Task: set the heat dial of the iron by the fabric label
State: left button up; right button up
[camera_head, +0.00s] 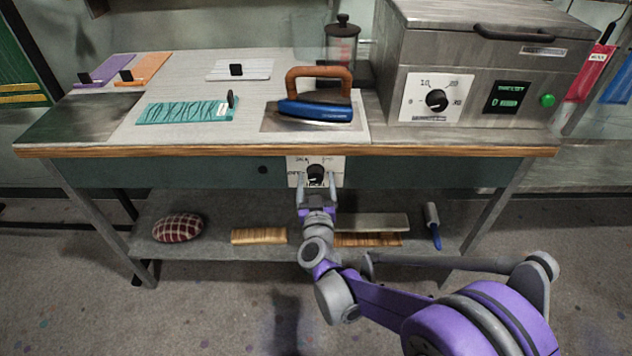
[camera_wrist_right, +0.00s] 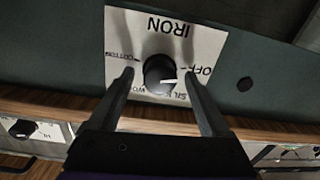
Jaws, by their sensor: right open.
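The iron's heat dial, a black knob (camera_head: 315,173) on a white plate, is on the front of the table. In the right wrist view the knob (camera_wrist_right: 159,74) appears upside down on the plate marked IRON (camera_wrist_right: 180,28); its white mark points right, between OFF and SILK. My right gripper (camera_head: 316,184) is open in front of the plate, fingertips either side of the knob; contact cannot be told. The blue iron (camera_head: 315,110) with a brown handle rests on the table. A teal patterned fabric (camera_head: 185,112) lies left of it with a small white label (camera_head: 222,109), unreadable here. My left gripper is out of view.
A grey metal box (camera_head: 470,60) with its own dial (camera_head: 436,99) stands at the right of the table. Purple (camera_head: 103,70), orange (camera_head: 148,67) and white (camera_head: 240,69) cloths lie behind. The lower shelf holds a checked cushion (camera_head: 178,227) and brushes.

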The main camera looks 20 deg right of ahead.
jog(key=shift+c, duration=0.2)
grip_shut()
